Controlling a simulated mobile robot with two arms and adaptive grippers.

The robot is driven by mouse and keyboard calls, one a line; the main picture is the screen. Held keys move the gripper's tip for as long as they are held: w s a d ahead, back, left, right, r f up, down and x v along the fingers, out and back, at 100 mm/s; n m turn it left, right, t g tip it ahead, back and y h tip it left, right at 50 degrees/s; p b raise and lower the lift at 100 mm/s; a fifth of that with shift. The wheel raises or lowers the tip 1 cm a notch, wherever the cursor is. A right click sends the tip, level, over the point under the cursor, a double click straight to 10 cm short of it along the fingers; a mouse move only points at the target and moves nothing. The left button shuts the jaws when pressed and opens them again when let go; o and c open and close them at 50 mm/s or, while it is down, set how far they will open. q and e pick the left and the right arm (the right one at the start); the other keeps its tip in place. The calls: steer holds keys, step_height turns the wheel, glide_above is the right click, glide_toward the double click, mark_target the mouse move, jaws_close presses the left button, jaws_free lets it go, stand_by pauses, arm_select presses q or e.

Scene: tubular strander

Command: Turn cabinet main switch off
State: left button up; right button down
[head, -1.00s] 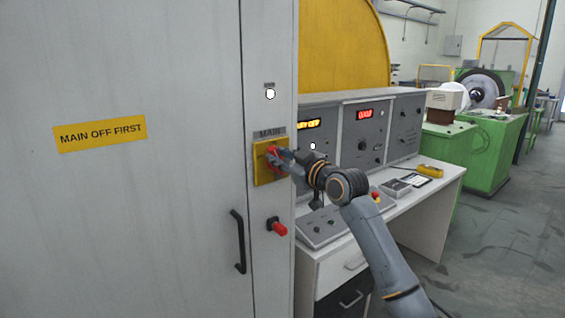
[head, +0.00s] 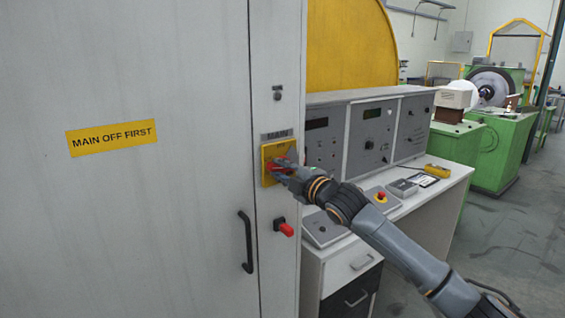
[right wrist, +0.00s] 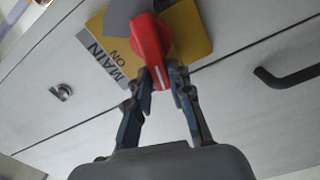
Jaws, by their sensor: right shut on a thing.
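The cabinet main switch has a red knob on a yellow plate (head: 268,152) under a "MAIN" label (head: 276,134), on the narrow front strip of the grey cabinet (head: 170,230). My right gripper (head: 284,170) is at the knob, its fingers over it. In the right wrist view the red knob (right wrist: 151,45) sits between the two fingertips (right wrist: 160,82), with "ON" printed on the plate nearby. The gripper is shut on the knob. My left gripper is not in view.

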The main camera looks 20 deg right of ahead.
steer(key=shift+f+n+p, duration=0.4)
steer(key=shift+n+p, duration=0.15)
steer(key=shift+n, duration=0.55)
steer(key=shift+f, duration=0.1)
steer(key=c, duration=1.2)
jaws_free()
steer(key=v, duration=1.2)
